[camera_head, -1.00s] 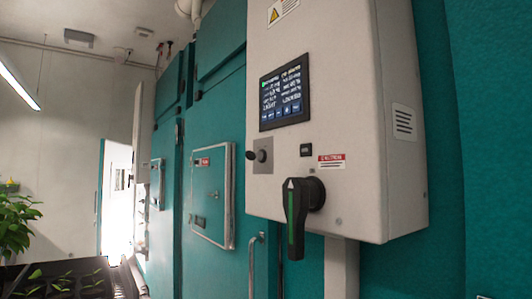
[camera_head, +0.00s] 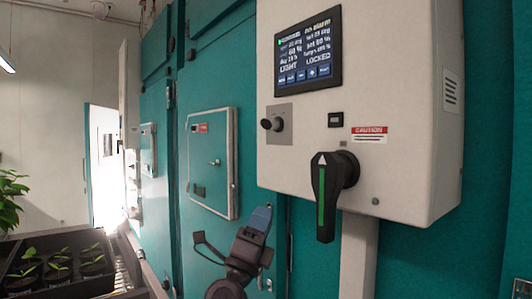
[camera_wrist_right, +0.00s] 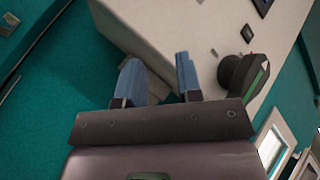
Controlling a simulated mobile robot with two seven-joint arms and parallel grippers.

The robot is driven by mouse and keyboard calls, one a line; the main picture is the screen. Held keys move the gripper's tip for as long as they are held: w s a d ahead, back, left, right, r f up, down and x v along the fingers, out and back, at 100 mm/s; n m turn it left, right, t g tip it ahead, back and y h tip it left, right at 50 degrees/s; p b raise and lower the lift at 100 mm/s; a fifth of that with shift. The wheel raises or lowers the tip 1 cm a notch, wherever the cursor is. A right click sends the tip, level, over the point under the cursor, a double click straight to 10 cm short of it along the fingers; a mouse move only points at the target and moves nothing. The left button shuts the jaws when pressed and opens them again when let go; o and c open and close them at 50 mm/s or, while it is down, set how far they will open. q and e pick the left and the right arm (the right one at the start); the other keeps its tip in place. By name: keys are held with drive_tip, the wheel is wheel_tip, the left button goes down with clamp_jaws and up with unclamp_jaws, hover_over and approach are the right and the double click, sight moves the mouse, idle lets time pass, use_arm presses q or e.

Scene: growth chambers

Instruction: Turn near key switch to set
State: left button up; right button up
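The near key switch (camera_head: 272,123) is a small dark key on a grey plate, on the front of the near white control box (camera_head: 385,75). The key's exact angle is too small to tell. My right gripper (camera_head: 259,218) is below and slightly left of the key switch in the head view, apart from it. Its two blue fingers, also in the right wrist view (camera_wrist_right: 160,78), are spread with a gap between them and hold nothing. The key switch cannot be made out in the wrist view. My left gripper is not in view.
A black rotary handle with a green stripe (camera_head: 325,195) juts from the box, right of my gripper; it also shows in the wrist view (camera_wrist_right: 240,78). The screen (camera_head: 307,48) reads LOCKED. A teal door panel (camera_head: 211,165) is behind. Seedling trays (camera_head: 60,262) stand lower left.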

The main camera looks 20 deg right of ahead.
sight(265, 121)
drive_tip(key=a+r+m+g+y+p, duration=0.1)
drive_tip(key=a+r+m+g, duration=0.25)
drive_tip(key=r, duration=0.55)
drive_tip(key=a+r+m+g+y, duration=0.1)
drive_tip(key=a+r+m+g, duration=0.15)
drive_tip(key=r+m, duration=0.4)
drive_tip(key=shift+n, duration=0.7)
drive_tip(key=x, duration=0.3)
drive_tip(key=r+p+x, duration=0.1)
drive_tip(key=x, duration=0.2)
drive_tip(key=p+x, duration=0.1)
drive_tip(key=x, duration=0.2)
drive_tip(key=shift+w+r, duration=0.1)
drive_tip(key=shift+r, duration=0.3)
drive_tip(key=shift+w+d+r, duration=0.2)
drive_tip(key=shift+w+d, duration=0.15)
drive_tip(key=shift+d, duration=0.25)
drive_tip(key=c, duration=0.6)
